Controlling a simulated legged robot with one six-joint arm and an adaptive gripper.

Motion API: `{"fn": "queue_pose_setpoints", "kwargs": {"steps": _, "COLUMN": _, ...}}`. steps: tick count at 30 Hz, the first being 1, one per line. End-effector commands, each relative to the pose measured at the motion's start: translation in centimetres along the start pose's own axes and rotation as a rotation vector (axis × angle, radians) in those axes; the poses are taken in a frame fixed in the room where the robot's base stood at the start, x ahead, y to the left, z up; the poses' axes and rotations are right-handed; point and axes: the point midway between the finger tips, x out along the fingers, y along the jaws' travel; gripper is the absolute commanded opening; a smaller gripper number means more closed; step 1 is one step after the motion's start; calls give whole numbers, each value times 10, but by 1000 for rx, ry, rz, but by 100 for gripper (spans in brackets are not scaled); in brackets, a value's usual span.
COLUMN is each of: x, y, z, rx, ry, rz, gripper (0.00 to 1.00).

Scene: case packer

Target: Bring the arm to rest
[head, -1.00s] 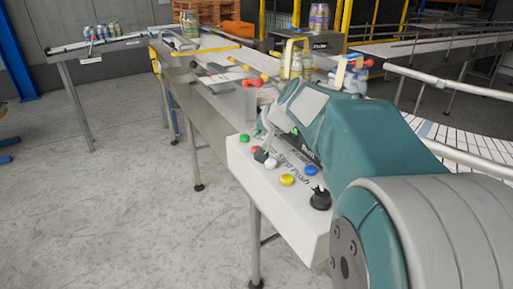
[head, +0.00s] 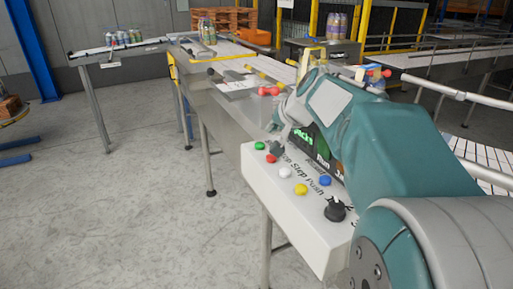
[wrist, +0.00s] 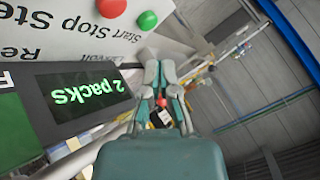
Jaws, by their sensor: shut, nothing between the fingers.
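My gripper (head: 276,146) is shut and empty. In the head view it is just above the sloping white control panel (head: 256,187), close to the red button (head: 271,158); I cannot tell the exact gap. In the wrist view the closed fingers (wrist: 159,64) point towards the panel edge, beside the lit green "2 packs" display (wrist: 88,93). My arm is still bent forward over the right side of the panel and hides part of the machine behind it.
Green (head: 260,146), white (head: 285,173), yellow (head: 301,189) and blue (head: 325,180) buttons and a black knob (head: 335,211) are on the panel. A conveyor (head: 120,49) with bottles stands back left. The floor (head: 120,190) at left is open.

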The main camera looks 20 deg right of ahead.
Motion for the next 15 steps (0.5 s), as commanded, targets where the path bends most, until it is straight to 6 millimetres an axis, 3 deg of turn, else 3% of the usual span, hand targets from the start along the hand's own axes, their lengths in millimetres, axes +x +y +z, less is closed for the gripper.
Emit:
{"fn": "queue_pose_setpoints", "kwargs": {"steps": 5, "x": 0, "y": -1, "z": 2, "rx": -3, "ry": -2, "rz": 0, "gripper": 0}}
{"fn": "queue_pose_setpoints", "kwargs": {"steps": 8, "x": -6, "y": -7, "z": 19, "rx": -38, "ry": -21, "rz": 8, "gripper": 0}}
{"fn": "queue_pose_setpoints", "kwargs": {"steps": 11, "x": -19, "y": -16, "z": 58, "rx": -115, "ry": -61, "rz": 27, "gripper": 0}}
{"fn": "queue_pose_setpoints", "kwargs": {"steps": 15, "x": -39, "y": -18, "z": 126, "rx": -253, "ry": -128, "rz": 67, "gripper": 0}}
